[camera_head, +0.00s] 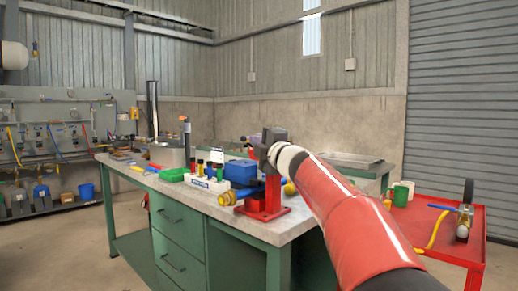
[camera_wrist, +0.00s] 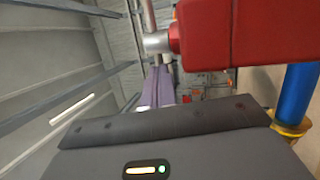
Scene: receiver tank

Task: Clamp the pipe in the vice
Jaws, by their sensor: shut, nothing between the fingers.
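The red vice (camera_head: 263,206) stands at the front edge of the workbench. The blue pipe (camera_head: 242,193) with brass-yellow end fittings lies level at the vice, its left end sticking out and a yellow fitting showing on the right. Whether the jaws grip it cannot be told. In the wrist view a red block (camera_wrist: 265,32) with a silver round part, likely the vice, fills the upper right, and the blue pipe (camera_wrist: 299,92) shows at the right edge.
A red cart (camera_head: 412,226) with a yellow hose and mugs stands at the right. The floor at the left is clear.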

